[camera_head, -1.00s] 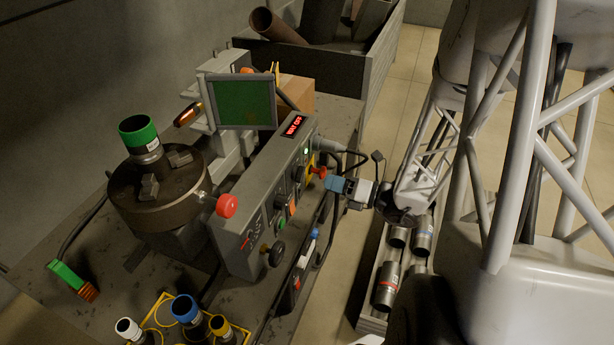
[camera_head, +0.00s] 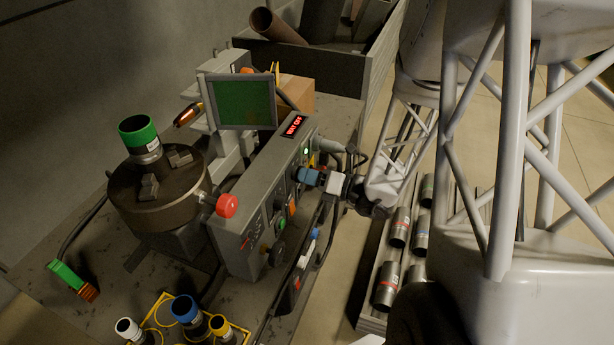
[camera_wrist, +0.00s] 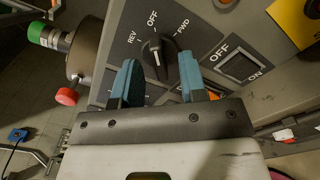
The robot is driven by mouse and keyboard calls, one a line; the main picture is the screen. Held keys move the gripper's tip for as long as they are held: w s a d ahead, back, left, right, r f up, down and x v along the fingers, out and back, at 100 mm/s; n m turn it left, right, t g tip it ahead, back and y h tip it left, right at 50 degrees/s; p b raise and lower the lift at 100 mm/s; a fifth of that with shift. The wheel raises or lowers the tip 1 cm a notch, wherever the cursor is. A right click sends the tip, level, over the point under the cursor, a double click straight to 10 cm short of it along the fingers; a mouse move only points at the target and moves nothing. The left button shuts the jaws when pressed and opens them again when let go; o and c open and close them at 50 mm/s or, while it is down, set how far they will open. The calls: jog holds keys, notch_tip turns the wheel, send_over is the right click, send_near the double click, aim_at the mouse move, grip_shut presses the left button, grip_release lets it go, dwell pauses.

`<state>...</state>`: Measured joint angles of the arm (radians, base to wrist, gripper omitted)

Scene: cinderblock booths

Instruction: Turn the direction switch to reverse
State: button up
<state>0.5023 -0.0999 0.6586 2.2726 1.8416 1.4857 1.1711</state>
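The direction switch (camera_wrist: 157,52) is a black rotary knob on a dark plate marked REV, OFF and FWD in the wrist view. Its handle and white line appear to lie along the OFF mark, with REV to the left and FWD to the right. My gripper (camera_wrist: 159,64) is open, one blue finger to each side of the knob's lower part. I cannot tell whether the fingertips reach around the knob or stop short of it. In the head view my gripper (camera_head: 311,176) is at the panel's front face and hides the switch.
An OFF/ON rocker switch (camera_wrist: 239,66) sits right of the knob. A crate of metal cylinders (camera_head: 386,287) stands on the floor beside the bench.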

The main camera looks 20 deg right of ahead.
jog(key=shift+w+a, duration=0.2)
jog(key=shift+a, duration=0.05)
grip_shut()
jog(key=shift+n, duration=0.3)
dwell(0.3)
jog(key=n, duration=0.9)
jog(key=shift+n, duration=0.3)
dwell(0.3)
